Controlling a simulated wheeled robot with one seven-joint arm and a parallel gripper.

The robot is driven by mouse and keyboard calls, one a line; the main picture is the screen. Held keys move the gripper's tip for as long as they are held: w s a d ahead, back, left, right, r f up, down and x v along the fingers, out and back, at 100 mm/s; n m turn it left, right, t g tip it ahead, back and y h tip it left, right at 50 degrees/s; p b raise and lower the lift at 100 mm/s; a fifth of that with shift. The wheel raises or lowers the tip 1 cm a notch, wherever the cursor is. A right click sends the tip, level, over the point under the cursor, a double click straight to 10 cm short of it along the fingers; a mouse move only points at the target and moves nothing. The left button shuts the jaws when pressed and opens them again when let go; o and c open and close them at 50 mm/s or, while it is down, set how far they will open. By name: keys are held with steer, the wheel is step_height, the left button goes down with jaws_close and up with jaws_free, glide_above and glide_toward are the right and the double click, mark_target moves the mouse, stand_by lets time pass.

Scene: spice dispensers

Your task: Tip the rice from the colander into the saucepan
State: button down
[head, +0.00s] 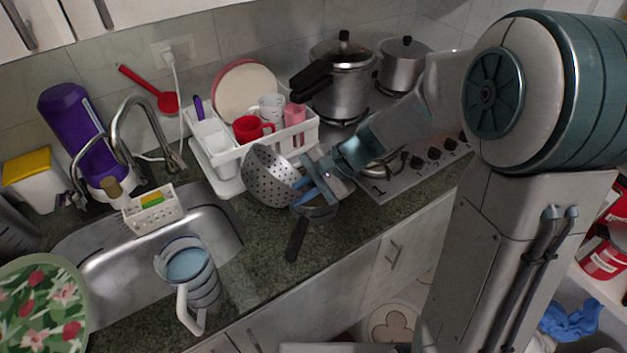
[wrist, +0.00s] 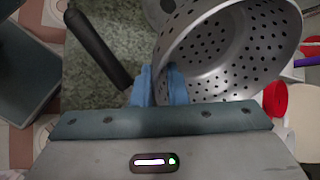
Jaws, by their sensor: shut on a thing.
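The grey perforated metal colander (head: 265,180) is held tilted above the counter. My gripper (head: 308,190) is shut on the colander's edge, on its right side in the head view. In the wrist view the blue fingertips (wrist: 160,88) grip the rim of the colander (wrist: 222,60), and its holed inner wall shows. I see no rice in either view. The saucepan (head: 321,214) stands on the counter just below my gripper, mostly hidden by it. Its black handle (head: 297,240) points toward the counter's front edge and also shows in the wrist view (wrist: 98,48). The saucepan's inside is hidden.
A white dish rack (head: 230,150) with a red mug (head: 252,129) stands close behind the colander. The stove (head: 400,170) with a pressure cooker (head: 342,88) is at the right. The sink (head: 110,270) and a blue-banded jug (head: 190,275) are at the left.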

mark_target(280, 204)
steer(key=shift+s+a+f+n+t+h, duration=0.15)
steer(key=shift+a+t+h, duration=0.1)
steer(key=shift+h, duration=0.25)
steer(key=shift+s+a+f+n+t+h, duration=0.15)
steer(key=shift+a+t+h, duration=0.1)
steer(key=shift+h, duration=0.25)
steer(key=shift+s+a+f+t+h+p, duration=0.2)
steer(key=shift+s+a+t+h+p, duration=0.15)
steer(key=shift+a+h+p, duration=0.5)
steer(key=p, duration=0.1)
steer(key=a+h+p, duration=0.1)
steer(key=p, duration=0.1)
steer(key=shift+s+f+t, duration=0.2)
steer(key=shift+s+t, duration=0.15)
steer(key=shift+s, duration=0.05)
steer(key=p, duration=0.2)
steer(key=h+p, duration=0.1)
steer(key=p, duration=0.1)
steer(key=shift+s+a+f+n+t+p, duration=0.25)
steer(key=shift+a+n+t+p, duration=0.05)
steer(key=shift+a+p, duration=0.1)
steer(key=shift+f, duration=0.2)
steer(key=shift+s+a+f+h, duration=0.1)
steer(key=shift+a+h, duration=0.05)
steer(key=shift+h, duration=0.1)
steer(key=shift+s+a+p, duration=0.1)
steer(key=shift+a+p, duration=0.1)
steer(key=shift+p, duration=0.35)
